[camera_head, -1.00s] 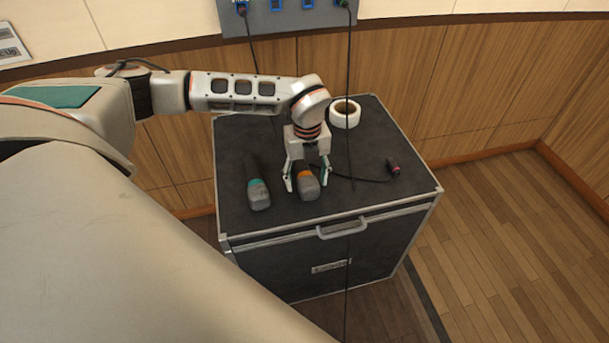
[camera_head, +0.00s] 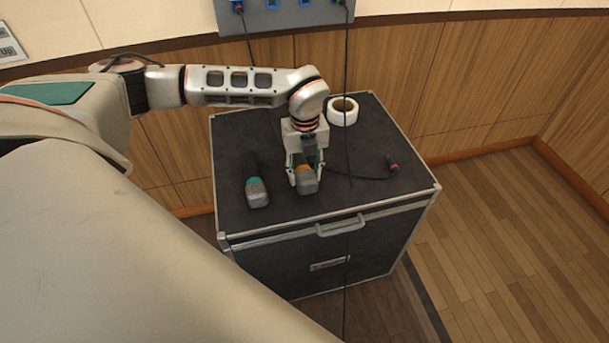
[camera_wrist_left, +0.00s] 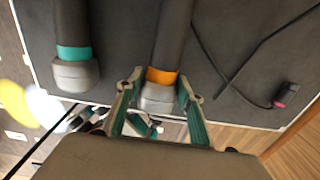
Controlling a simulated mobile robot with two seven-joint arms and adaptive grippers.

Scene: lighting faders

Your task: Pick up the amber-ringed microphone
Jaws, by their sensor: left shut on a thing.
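The amber-ringed microphone (camera_head: 307,184) is on the dark top of the flight case, with a grey head and a dark handle. My left gripper (camera_head: 305,180) is shut on it from above, one finger on each side. In the left wrist view, the amber ring (camera_wrist_left: 161,76) shows near the fingers of my left gripper (camera_wrist_left: 158,88). I cannot tell whether the microphone is clear of the case top. A teal-ringed microphone (camera_head: 257,191) lies to the left, also seen in the left wrist view (camera_wrist_left: 74,65). My right gripper is not in view.
The flight case (camera_head: 230,215) has a front handle (camera_head: 341,226). A white tape roll (camera_head: 343,111) sits at the back. A black cable with a reddish connector (camera_head: 392,164) lies to the right. Another cable hangs down from the wall panel (camera_head: 290,18).

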